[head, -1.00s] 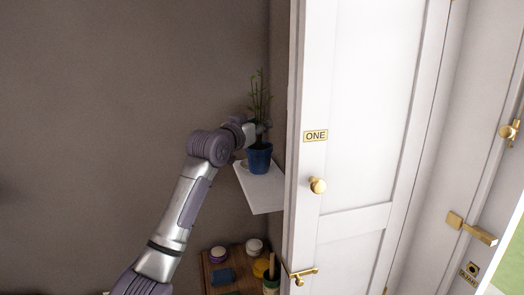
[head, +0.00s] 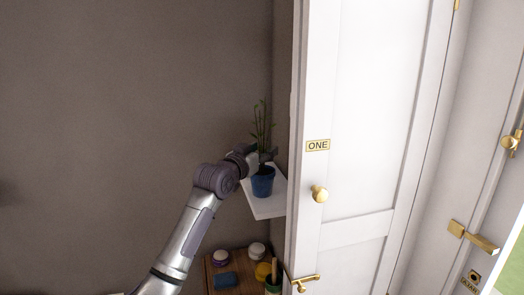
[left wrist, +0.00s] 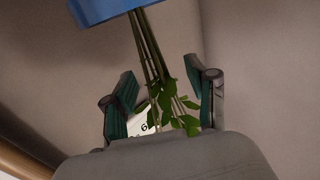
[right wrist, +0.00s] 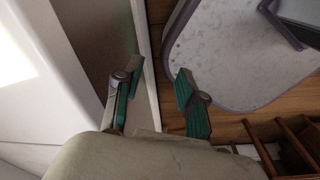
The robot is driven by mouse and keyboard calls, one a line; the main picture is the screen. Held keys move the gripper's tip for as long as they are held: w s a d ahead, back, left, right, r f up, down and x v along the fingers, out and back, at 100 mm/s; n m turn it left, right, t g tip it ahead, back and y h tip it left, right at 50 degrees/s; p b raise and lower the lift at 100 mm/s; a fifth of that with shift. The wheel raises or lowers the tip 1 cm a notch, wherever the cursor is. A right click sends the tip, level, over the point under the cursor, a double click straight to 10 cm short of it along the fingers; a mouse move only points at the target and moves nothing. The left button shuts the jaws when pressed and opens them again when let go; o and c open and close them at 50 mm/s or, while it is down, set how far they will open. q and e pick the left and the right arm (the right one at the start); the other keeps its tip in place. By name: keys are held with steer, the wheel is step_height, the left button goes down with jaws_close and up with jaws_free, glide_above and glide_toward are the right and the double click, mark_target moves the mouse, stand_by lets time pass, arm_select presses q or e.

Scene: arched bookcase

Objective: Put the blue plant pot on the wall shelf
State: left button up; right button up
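The blue plant pot (head: 262,184) holds a tall green plant and looks upright in front of the white wall shelf (head: 268,207). I cannot tell whether its base touches the shelf. My left gripper (head: 262,158) is at the plant just above the pot, partly hidden by leaves. In the left wrist view its fingers (left wrist: 163,98) are apart, with the stems passing between or behind them and the blue pot (left wrist: 108,10) at the top edge. My right gripper (right wrist: 160,92) is open and empty, low and away from the shelf.
A white door (head: 360,120) labelled ONE stands close to the shelf's right side. Below is a wooden surface (head: 225,272) with small jars, a blue item (head: 226,281) and a green container (head: 272,288). The wall left of the shelf is bare.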

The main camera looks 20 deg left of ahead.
arm_select(q)
steer(key=shift+r, duration=0.15)
steer(key=shift+s+a, duration=0.1)
steer(key=shift+s, duration=0.2)
steer(key=s+a+b, duration=0.2)
steer(key=s+b, duration=0.1)
steer(key=s, duration=0.8)
steer(key=shift+s, duration=0.1)
